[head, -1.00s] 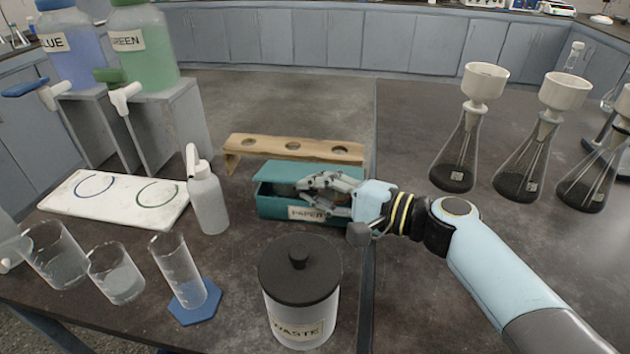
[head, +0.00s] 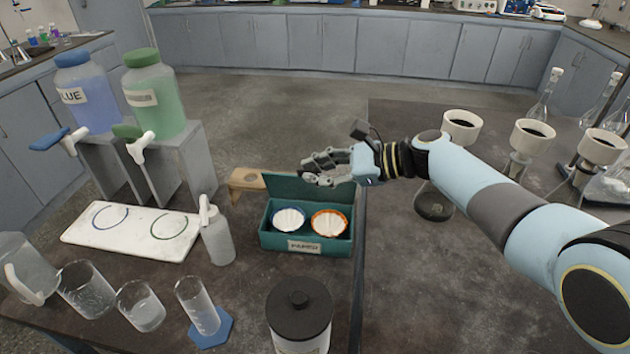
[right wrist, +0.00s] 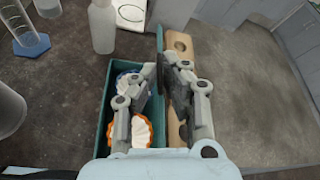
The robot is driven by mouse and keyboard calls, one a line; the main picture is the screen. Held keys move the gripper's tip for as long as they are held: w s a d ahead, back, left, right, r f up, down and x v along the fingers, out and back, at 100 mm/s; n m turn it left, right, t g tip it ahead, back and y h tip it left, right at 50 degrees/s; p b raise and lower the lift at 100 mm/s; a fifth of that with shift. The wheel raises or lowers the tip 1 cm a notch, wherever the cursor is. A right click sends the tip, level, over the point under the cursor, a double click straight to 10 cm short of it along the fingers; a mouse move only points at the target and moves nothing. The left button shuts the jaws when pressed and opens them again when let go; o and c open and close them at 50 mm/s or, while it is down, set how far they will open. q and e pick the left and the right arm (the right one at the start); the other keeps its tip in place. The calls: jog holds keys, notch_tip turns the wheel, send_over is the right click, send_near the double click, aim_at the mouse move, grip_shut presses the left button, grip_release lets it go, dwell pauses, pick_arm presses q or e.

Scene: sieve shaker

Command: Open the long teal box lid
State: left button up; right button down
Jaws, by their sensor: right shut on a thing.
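The long teal box (head: 272,238), labelled PAPER, stands on the dark table with its lid (head: 285,188) raised upright along the back edge. Inside lie a blue-rimmed white paper filter (head: 289,220) and an orange-rimmed one (head: 329,223). My right gripper (head: 312,172) is at the top of the lid. In the right wrist view its fingers (right wrist: 160,75) are closed on the lid (right wrist: 161,48), one on each side, with the open box (right wrist: 104,105) to the left. My left gripper is not in view.
A wooden rack (head: 246,180) stands behind the lid. A squeeze bottle (head: 217,238) is to the box's left, and a black-lidded jar (head: 299,300) is in front. Funnels on flasks (head: 461,126) stand at right, partly behind my arm.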

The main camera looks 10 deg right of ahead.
jog(key=shift+w+d+m+g, duration=0.25)
jog(key=shift+w+m+g, duration=0.15)
jog(key=shift+w, duration=0.2)
jog(key=shift+w+d+r+b, duration=0.15)
jog(key=shift+w+b, duration=0.1)
jog(key=shift+w, duration=0.1)
jog(key=shift+w+d+r+b, duration=0.1)
jog(key=shift+w+r+b, duration=0.05)
jog(key=shift+w+b, duration=0.15)
jog(key=c, duration=1.5)
grip_release()
jog(key=shift+w, duration=0.1)
jog(key=v, duration=1.2)
